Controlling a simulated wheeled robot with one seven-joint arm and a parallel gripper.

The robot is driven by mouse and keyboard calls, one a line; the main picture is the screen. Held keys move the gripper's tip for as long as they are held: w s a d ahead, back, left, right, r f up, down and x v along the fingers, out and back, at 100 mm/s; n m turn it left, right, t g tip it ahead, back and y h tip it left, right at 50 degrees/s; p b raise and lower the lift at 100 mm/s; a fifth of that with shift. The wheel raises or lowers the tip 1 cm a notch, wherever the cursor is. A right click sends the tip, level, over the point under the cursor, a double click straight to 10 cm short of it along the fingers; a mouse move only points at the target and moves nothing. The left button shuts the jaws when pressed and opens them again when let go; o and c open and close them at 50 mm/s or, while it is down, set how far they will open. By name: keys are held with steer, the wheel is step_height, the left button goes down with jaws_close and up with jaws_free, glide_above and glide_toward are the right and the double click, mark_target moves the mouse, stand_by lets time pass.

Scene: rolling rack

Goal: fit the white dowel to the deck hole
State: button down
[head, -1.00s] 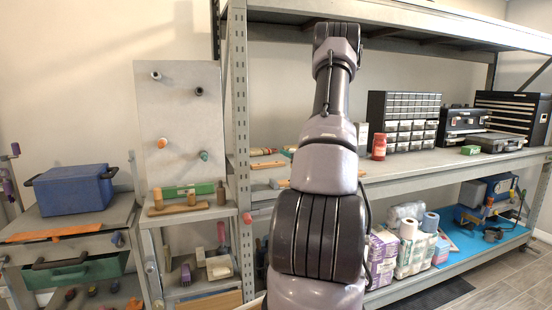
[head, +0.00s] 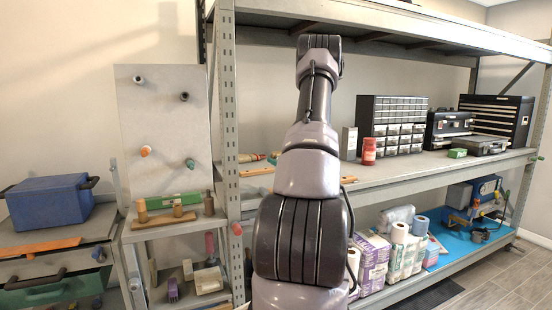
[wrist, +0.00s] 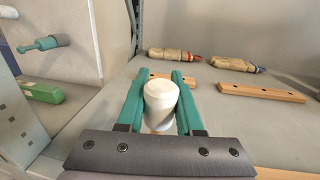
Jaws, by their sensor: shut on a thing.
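The white dowel (wrist: 161,95) stands roughly upright between the two teal fingers of my gripper (wrist: 160,108) in the wrist view. The fingers are shut on it, one on each side. The dowel is above the grey shelf surface, and its lower end is hidden. In the head view my own arm hides the gripper and dowel. The rolling rack (head: 175,228) stands at the left, with a small deck carrying a wooden piece and upright pegs. I cannot make out an empty deck hole in either view.
A panel (head: 163,115) with several pegs rises behind the rolling rack. Its teal peg (wrist: 45,44) and a green block (wrist: 40,89) show at the wrist view's left. Wooden strips (wrist: 262,92) lie on that shelf.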

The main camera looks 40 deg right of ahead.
steer(key=shift+f, duration=1.85)
steer(key=shift+f, duration=2.55)
steer(key=shift+c, duration=2.4)
jaws_free()
steer(key=shift+s, duration=0.15)
steer(key=s+a, duration=0.1)
steer(key=s, duration=0.9)
steer(key=shift+s, duration=0.25)
